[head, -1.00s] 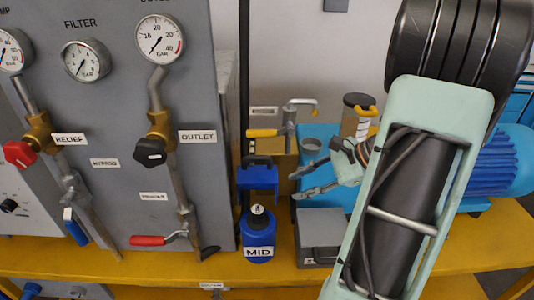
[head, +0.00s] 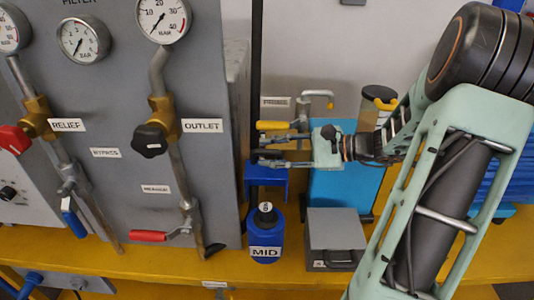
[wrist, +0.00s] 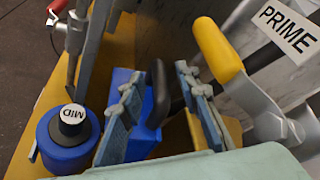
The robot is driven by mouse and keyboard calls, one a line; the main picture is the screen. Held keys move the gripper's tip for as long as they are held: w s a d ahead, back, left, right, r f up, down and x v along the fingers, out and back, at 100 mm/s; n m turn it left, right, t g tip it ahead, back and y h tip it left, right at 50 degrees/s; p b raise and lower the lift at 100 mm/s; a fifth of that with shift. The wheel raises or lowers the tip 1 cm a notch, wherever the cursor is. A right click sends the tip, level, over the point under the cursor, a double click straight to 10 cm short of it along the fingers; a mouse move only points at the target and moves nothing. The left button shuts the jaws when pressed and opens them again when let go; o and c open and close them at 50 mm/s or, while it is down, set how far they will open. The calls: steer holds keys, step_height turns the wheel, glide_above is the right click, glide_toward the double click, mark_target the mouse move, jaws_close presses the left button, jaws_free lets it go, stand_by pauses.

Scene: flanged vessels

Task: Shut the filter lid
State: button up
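A blue part with a dark handle (wrist: 158,95) shows between my finger pads in the wrist view. In the head view its blue body (head: 267,176) stands just behind the blue vessel labelled MID (head: 265,240). No lid is labelled as the filter's; this blue part may be it, but I cannot tell for sure. My gripper (head: 262,148) is over its top, pointing left, and hides the handle there. In the wrist view my gripper (wrist: 158,82) is open, with one finger on each side of the handle. Contact is not clear.
A yellow-handled lever (wrist: 218,50) with a PRIME label is close to my right finger. A grey panel (head: 110,190) with gauges and valves stands at left. A grey box (head: 335,232) sits right of the MID vessel on the yellow bench (head: 180,265).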

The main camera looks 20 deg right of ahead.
steer(key=shift+w+a+f, duration=0.15)
steer(key=shift+w+a, duration=0.2)
steer(key=shift+a, duration=0.15)
jaws_close()
